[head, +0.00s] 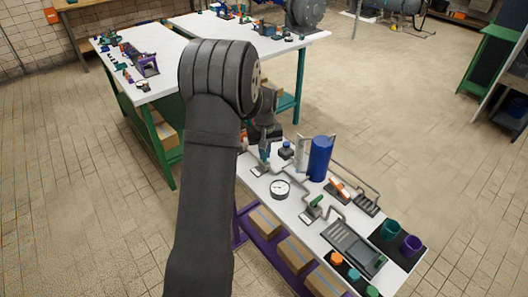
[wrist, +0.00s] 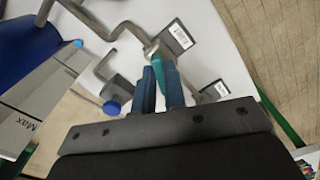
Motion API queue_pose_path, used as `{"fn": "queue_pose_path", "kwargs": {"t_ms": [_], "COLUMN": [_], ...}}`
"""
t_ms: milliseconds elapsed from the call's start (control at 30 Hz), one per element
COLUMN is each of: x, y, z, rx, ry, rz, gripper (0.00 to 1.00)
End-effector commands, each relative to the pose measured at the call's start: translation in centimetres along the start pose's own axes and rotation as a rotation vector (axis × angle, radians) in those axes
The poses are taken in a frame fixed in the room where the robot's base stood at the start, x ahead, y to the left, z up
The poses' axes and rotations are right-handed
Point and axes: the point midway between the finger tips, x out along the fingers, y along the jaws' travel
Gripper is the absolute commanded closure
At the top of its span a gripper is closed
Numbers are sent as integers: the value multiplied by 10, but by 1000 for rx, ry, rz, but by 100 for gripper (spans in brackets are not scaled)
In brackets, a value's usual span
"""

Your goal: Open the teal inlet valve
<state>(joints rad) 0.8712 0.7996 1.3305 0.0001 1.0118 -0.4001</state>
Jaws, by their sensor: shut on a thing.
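The teal inlet valve's handle (wrist: 157,62) shows in the wrist view as a teal lever on a grey pipe fitting. My gripper (wrist: 162,78) has its two blue fingers on either side of this handle, shut on it. In the head view my gripper (head: 265,152) is at the back left end of the white bench, and the fingers and my arm hide most of the valve. The lever's exact angle to the pipe is hard to tell.
Grey pipes run along the bench (head: 299,207) beside a blue tank (head: 320,158) and a round gauge (head: 280,189). A green-handled valve (head: 315,203) and an orange-handled valve (head: 341,187) stand nearby.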

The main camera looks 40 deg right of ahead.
Motion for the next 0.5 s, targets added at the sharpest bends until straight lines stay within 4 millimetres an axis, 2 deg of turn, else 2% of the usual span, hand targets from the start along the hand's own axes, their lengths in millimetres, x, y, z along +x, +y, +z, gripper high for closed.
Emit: {"fn": "queue_pose_path", "kwargs": {"t_ms": [200,500], "x": [-1,-1], "y": [2,3], "z": [0,-1], "rx": [-193,-394], "ry": [1,1], "rz": [0,1], "gripper": [100,100]}}
